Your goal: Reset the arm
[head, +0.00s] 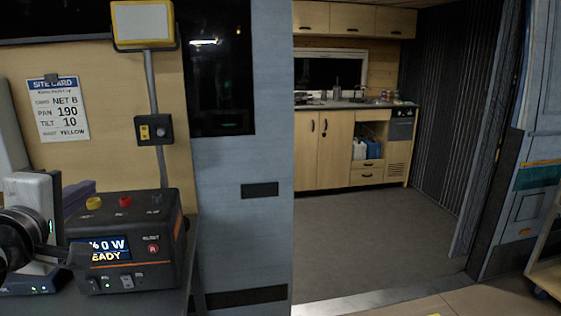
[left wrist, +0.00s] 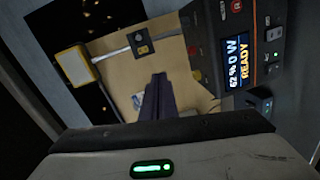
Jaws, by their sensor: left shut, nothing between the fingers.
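My left gripper (head: 88,188) is at the left of the head view, its pale hand beside a black power unit (head: 168,262). Its dark purple fingers are shut together with nothing between them. In the left wrist view the shut fingers (left wrist: 159,80) point at the tan wall panel, clear of the pole and switch box. The power unit (left wrist: 270,35) is at the right there, and its screen reads 62 %, 0 W, READY. My right gripper is in neither view.
A yellow-framed lamp (head: 143,24) stands on a pole with a switch box (head: 153,130). A site card (head: 58,108) hangs on the wall. A grey partition (head: 243,240) borders the doorway. Beyond it, open floor (head: 370,235) leads to a kitchenette (head: 322,150). A cart (head: 545,265) edges in at right.

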